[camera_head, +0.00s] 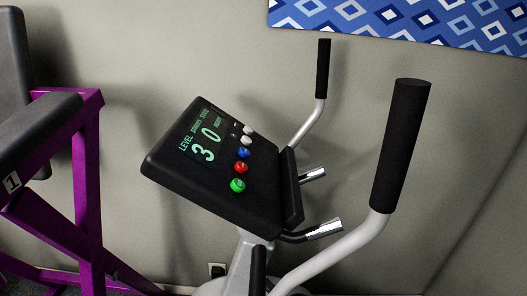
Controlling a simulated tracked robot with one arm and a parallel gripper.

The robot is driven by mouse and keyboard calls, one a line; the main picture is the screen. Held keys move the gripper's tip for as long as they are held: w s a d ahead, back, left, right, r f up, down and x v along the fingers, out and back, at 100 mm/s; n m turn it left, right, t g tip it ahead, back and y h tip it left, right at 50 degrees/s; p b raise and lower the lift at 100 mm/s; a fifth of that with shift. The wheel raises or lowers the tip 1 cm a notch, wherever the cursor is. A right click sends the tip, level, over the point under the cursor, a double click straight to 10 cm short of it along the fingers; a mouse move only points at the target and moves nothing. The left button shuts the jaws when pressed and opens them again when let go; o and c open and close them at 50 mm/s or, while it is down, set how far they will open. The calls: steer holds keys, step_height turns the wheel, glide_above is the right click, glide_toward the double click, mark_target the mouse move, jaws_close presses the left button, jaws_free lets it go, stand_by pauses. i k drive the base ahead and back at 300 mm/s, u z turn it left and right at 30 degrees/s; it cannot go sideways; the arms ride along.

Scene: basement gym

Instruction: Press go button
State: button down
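The exercise machine's black console (215,180) is tilted, near the picture's middle. Its screen (205,135) shows "LEVEL" and a large "30" in green. A column of round buttons runs down its right side: a green button (238,185) lowest, then a red button (241,167), a blue button (243,152) and white ones (247,140) above. Their labels are too small to read.
A black-gripped handle (402,145) rises close on the right, and another handle (322,70) stands behind the console. Short metal grips (325,229) stick out right of the console. A purple gym frame (88,190) stands left. The wall is behind.

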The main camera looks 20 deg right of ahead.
mark_target(236, 186)
steer(key=z, duration=0.15)
steer(key=i, duration=1)
steer(key=u, duration=0.05)
